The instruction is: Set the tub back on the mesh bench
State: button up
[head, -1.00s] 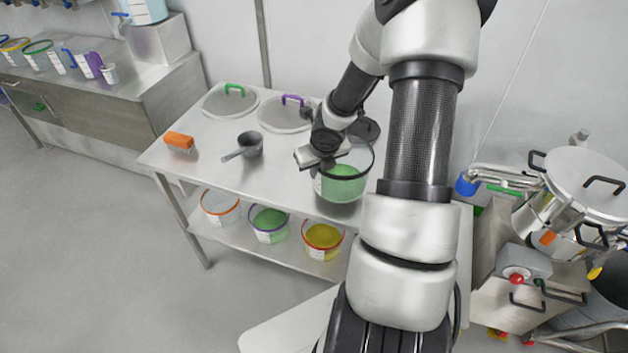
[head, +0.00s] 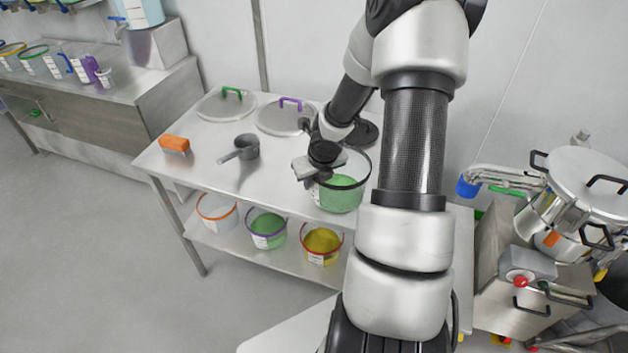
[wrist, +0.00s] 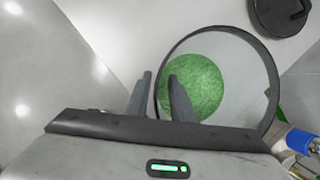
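The tub (head: 340,196) is clear with a black rim and holds green granules. It appears to stand upright on the steel bench (head: 215,177), close to the front edge; I cannot see mesh in the top. My gripper (head: 317,175) is at the tub's left rim. In the wrist view, the fingers (wrist: 160,82) straddle the rim of the tub (wrist: 245,80), one outside and one inside. A gap shows on both sides of the rim, so the gripper looks open. My arm hides part of the bench on the right.
An orange brush (head: 175,144), a grey scoop (head: 240,149) and round lids (head: 284,118) lie on the bench. Several tubs (head: 322,243) stand on the shelf below. A steel vessel (head: 580,180) stands at right. The bench's front left is clear.

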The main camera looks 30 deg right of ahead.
jog(key=p+v, duration=0.5)
jog(key=v, duration=0.7)
jog(key=shift+p, duration=0.3)
